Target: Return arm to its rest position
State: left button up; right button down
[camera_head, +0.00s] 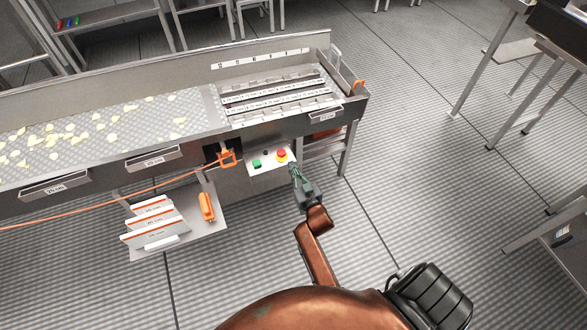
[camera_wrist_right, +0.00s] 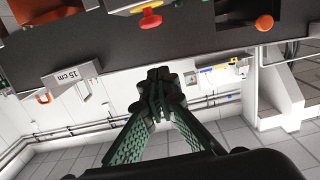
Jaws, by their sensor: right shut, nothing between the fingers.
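My right gripper (camera_head: 295,172) is shut and empty at the end of the copper-coloured right arm. In the head view it is just below and to the right of the control panel (camera_head: 268,160), close to the red button (camera_head: 282,155); I cannot tell if it touches. In the right wrist view its green fingers (camera_wrist_right: 157,85) meet at their tips. The red button (camera_wrist_right: 151,20) on its yellow base shows above the tips there, apart from them in the picture. A green button (camera_head: 257,163) is on the same panel. My left gripper is not in view.
A long metal machine (camera_head: 200,113) with pale chips on its bed stands in front. An orange cable (camera_head: 110,195) runs along its front. A low shelf (camera_head: 190,240) holds white boards and an orange tool (camera_head: 206,206). Metal tables stand right. The floor (camera_head: 430,190) between is clear.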

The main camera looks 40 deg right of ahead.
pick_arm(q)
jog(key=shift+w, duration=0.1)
pick_arm(e)
jog(key=shift+f, duration=0.1)
jog(key=s+a+f+n+g+y+p, duration=0.1)
jog(key=s+a+f+g+p, duration=0.2)
jog(key=s+f, duration=1.1)
jog(key=s+a+f+n+g+y+p, duration=0.1)
jog(key=s+a+f+g+y+p, duration=0.3)
jog(key=s+f, duration=1)
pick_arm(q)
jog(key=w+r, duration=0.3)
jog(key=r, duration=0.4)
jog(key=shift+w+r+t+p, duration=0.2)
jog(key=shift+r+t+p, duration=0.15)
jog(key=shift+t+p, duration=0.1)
pick_arm(e)
jog(key=s+f+g, duration=0.3)
jog(key=s+f, duration=0.2)
jog(key=s, duration=0.7)
jog(key=s+d+f+n+g+h, duration=0.1)
jog(key=s+f+g, duration=0.2)
jog(key=s, duration=0.9)
jog(key=s+f+g, duration=0.3)
jog(key=s+f, duration=0.4)
jog(key=s, duration=0.6)
jog(key=shift+d+f+n+h, duration=0.2)
jog(key=shift+n+h, duration=0.1)
jog(key=shift+n, duration=0.1)
